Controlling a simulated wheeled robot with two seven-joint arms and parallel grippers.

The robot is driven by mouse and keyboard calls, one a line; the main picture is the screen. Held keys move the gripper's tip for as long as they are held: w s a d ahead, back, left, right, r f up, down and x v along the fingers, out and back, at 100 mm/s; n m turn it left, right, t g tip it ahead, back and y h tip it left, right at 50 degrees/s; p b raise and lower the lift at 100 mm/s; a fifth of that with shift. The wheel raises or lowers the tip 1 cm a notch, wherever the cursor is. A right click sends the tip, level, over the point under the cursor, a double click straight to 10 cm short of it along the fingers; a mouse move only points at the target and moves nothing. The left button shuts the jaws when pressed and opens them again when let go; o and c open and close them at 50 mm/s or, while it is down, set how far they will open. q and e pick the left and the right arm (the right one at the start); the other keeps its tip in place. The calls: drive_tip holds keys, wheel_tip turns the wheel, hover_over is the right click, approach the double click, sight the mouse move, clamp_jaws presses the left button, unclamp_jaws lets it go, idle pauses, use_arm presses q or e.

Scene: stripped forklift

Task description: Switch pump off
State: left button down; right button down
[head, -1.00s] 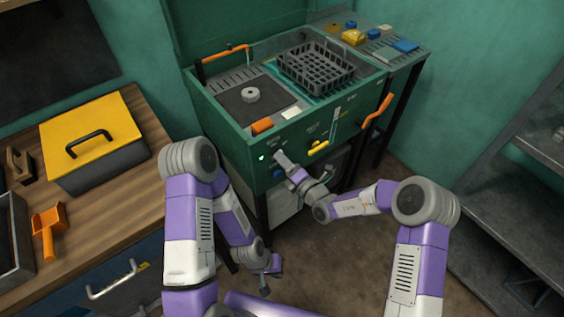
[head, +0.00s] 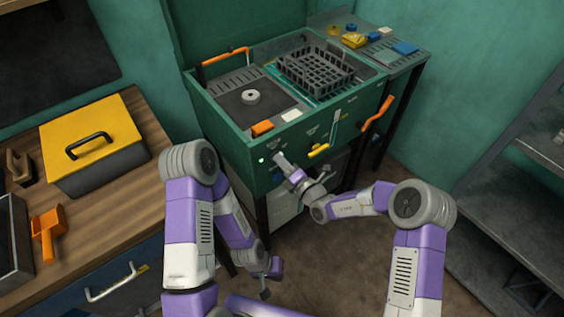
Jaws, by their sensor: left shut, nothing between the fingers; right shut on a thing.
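The green washing cabinet (head: 232,137) stands at the middle, with its lid up. Its front panel carries a small lit lamp (head: 262,160), a yellow handle (head: 318,151) and small labels too fine to read. My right gripper (head: 279,158) is at the left part of this panel, shut on a small control there. The fingers hide the control, so its setting cannot be told. A blue part (head: 277,176) shows just below the gripper. My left gripper (head: 267,291) is shut and empty, hanging low in front of the cabinet, apart from it.
A black basket (head: 315,70) and a grey ring-shaped part (head: 250,97) sit on the cabinet top. An orange handle (head: 377,113) juts from its right front. A wooden bench (head: 120,205) with a yellow-lidded box (head: 95,125) stands left, a shelf (head: 490,215) right.

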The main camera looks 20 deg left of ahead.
drive_tip(key=shift+n+p, duration=2.55)
drive_tip(key=shift+n, duration=4.35)
drive_tip(key=c, duration=1.2)
unclamp_jaws()
